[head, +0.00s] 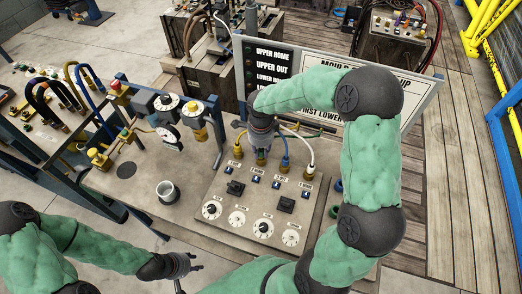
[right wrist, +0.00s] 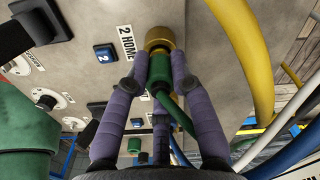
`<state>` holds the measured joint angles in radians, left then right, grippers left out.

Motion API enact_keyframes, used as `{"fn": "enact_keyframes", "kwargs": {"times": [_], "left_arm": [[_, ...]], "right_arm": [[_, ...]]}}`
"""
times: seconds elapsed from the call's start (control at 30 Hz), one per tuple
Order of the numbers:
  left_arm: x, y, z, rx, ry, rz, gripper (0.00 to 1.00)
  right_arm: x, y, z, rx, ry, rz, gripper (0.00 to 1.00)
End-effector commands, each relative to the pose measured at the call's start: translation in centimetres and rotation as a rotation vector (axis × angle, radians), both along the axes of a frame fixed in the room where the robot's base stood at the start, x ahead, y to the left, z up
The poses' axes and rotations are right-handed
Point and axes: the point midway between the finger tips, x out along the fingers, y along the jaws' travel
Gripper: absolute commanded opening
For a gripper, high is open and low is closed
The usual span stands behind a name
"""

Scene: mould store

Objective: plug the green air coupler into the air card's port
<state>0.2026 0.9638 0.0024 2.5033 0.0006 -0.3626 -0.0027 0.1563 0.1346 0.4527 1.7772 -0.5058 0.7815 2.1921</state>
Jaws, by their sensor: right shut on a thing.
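The air card (head: 235,190) is a grey panel with dials, switches and a row of ports. My right gripper (head: 262,150) is over that row. In the right wrist view its purple fingers (right wrist: 160,88) are shut around the green air coupler (right wrist: 160,72). The coupler's front end meets the brass port (right wrist: 159,39) beside the "2 HOME" label, roughly in line with it. I cannot tell how deep it sits. A green hose (right wrist: 180,113) trails from its back. My left gripper (head: 185,266) looks open and empty, low in the head view, away from the card.
Yellow (head: 240,140), blue (head: 285,150) and white (head: 309,153) hoses rise from ports close to my right gripper. A sign board (head: 415,110) stands behind the card. A metal cup (head: 167,193) and gauges (head: 168,138) are on the bench to the left.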

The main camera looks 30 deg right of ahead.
Motion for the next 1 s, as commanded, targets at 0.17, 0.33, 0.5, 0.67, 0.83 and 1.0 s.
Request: {"fn": "enact_keyframes", "kwargs": {"times": [0.17, 0.33, 0.5, 0.67, 0.83, 1.0], "left_arm": [[0.0, 0.0, -0.12, 0.0, 0.0, 0.0, 0.4], [0.0, 0.0, -0.31, 0.0, 0.0, 0.0, 0.4], [0.0, 0.0, -0.48, 0.0, 0.0, 0.0, 0.4], [0.0, 0.0, -0.65, 0.0, 0.0, 0.0, 0.4], [0.0, 0.0, -0.82, 0.0, 0.0, 0.0, 0.4], [0.0, 0.0, -0.8, 0.0, 0.0, 0.0, 0.4]], "right_arm": [[0.0, 0.0, -0.11, 0.0, 0.0, 0.0, 0.0], [0.0, 0.0, -0.29, 0.0, 0.0, 0.0, 0.0], [0.0, 0.0, -0.47, 0.0, 0.0, 0.0, 0.0], [-0.02, 0.01, -0.65, 0.0, 0.0, 0.0, 0.0], [-0.02, 0.01, -0.83, 0.0, 0.001, 0.0, 0.0], [-0.02, 0.01, -0.8, 0.0, 0.001, 0.0, 0.0]]}}
